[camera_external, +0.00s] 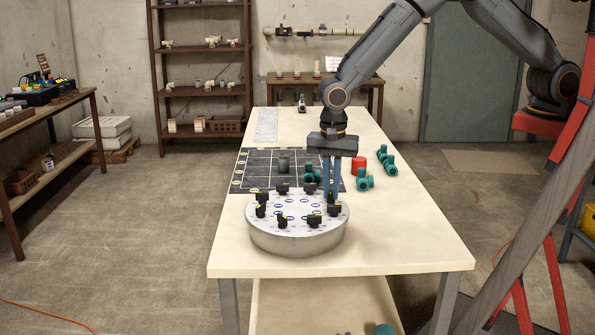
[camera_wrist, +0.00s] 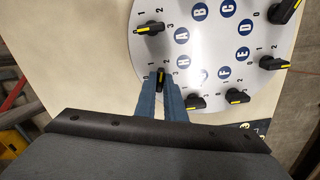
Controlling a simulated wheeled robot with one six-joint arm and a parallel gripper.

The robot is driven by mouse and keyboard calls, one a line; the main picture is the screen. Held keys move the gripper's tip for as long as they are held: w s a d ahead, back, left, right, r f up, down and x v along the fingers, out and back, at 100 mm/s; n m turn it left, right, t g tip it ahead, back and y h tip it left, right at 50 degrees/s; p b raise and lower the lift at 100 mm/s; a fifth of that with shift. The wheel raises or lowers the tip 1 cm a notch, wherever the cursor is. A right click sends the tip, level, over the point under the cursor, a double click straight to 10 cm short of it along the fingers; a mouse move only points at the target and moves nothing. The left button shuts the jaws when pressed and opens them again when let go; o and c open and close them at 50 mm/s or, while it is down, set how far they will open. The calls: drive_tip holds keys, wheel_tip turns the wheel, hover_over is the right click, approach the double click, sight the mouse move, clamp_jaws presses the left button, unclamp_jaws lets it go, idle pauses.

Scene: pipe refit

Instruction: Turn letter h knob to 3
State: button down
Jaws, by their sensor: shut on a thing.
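The letter h knob (camera_wrist: 161,77) is a black lever knob with a yellow stripe, on a round white dial plate (camera_wrist: 212,42). In the wrist view it stands beside the blue H disc (camera_wrist: 180,62), with the numbers 1, 2 and 3 around it. Its stripe looks roughly upright in the picture, near the 2. My gripper (camera_wrist: 162,84) is shut on this knob, a blue finger on either side, partly hiding it. In the external view my gripper (camera_external: 331,196) points down at the right side of the grey drum (camera_external: 298,238).
Other black knobs, such as the one by A (camera_wrist: 150,28) and the one by G (camera_wrist: 195,102), stand close on both sides. Behind the drum lie a dark grid mat (camera_external: 255,170), green pipe fittings (camera_external: 363,181) and a red cylinder (camera_external: 358,164). The front right table top (camera_external: 410,240) is clear.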

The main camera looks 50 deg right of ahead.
drive_tip(key=m, duration=0.3)
drive_tip(key=shift+r+m+p, duration=0.1)
drive_tip(key=shift+m+p, duration=0.25)
drive_tip(key=shift+m, duration=0.05)
drive_tip(key=m, duration=0.3)
drive_tip(key=shift+m+p, duration=0.3)
drive_tip(key=shift+p, duration=0.1)
drive_tip(key=shift+m+p, duration=0.65)
drive_tip(key=shift+m, duration=0.55)
drive_tip(key=shift+m+p, duration=1.05)
drive_tip(key=shift+m, duration=0.05)
drive_tip(key=c, duration=1.8)
unclamp_jaws()
drive_tip(key=shift+c, duration=0.2)
